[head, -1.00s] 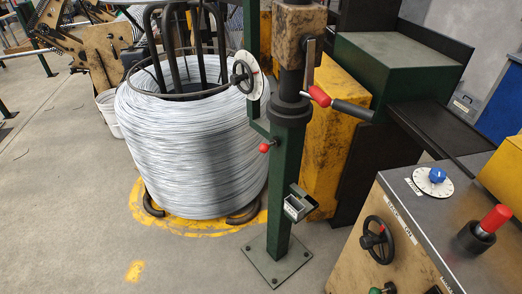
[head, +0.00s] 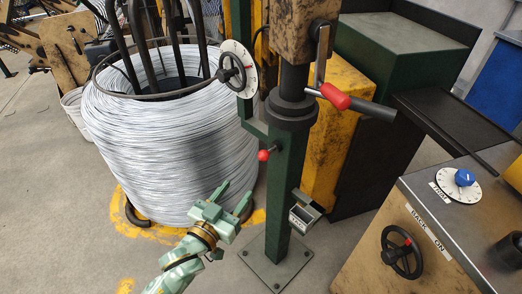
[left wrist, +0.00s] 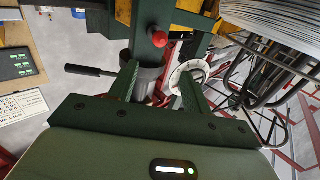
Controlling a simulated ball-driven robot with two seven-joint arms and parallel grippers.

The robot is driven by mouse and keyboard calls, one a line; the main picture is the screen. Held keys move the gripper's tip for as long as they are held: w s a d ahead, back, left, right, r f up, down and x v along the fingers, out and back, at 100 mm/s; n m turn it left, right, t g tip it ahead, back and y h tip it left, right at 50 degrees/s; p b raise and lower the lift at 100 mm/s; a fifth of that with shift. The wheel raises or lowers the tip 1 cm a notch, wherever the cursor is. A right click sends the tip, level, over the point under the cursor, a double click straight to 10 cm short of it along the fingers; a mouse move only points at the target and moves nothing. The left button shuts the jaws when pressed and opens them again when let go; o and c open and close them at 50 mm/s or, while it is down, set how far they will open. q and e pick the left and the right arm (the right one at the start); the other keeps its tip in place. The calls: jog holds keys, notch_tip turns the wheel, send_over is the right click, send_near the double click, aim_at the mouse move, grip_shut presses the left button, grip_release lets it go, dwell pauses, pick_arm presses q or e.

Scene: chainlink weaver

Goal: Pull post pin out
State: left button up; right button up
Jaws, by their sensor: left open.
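The post pin shows a red ball knob (head: 264,155) on the left side of the green post (head: 287,170). The knob also shows near the top of the left wrist view (left wrist: 160,39), against the post. My left gripper (head: 236,193) is open and empty, below and left of the knob, in front of the wire coil. Its two fingers show in the left wrist view (left wrist: 158,84) with a gap between them; the knob lies beyond them and is not touched. My right gripper is not in view.
The wire coil (head: 170,150) stands left of the post. A dial with a handwheel (head: 238,70) and a red-gripped lever (head: 335,96) are above the pin. A small box (head: 304,212) sticks out from the post low down. A control cabinet (head: 440,215) stands at right.

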aim_at(261, 159)
pick_arm(q)
jog(key=b+x, duration=0.5)
jog(key=x, duration=1)
jog(key=shift+w+d+f, duration=0.1)
jog(key=shift+f, duration=0.1)
jog(key=shift+w+d+r+b, duration=0.1)
jog(key=shift+w+b, duration=0.1)
jog(key=shift+b, duration=0.1)
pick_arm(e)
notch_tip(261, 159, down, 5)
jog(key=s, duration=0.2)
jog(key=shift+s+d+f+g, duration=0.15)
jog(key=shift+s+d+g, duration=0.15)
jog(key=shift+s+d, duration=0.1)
pick_arm(q)
grip_shut()
jog(key=shift+s+a+p, duration=1.7)
jog(key=shift+p, duration=0.1)
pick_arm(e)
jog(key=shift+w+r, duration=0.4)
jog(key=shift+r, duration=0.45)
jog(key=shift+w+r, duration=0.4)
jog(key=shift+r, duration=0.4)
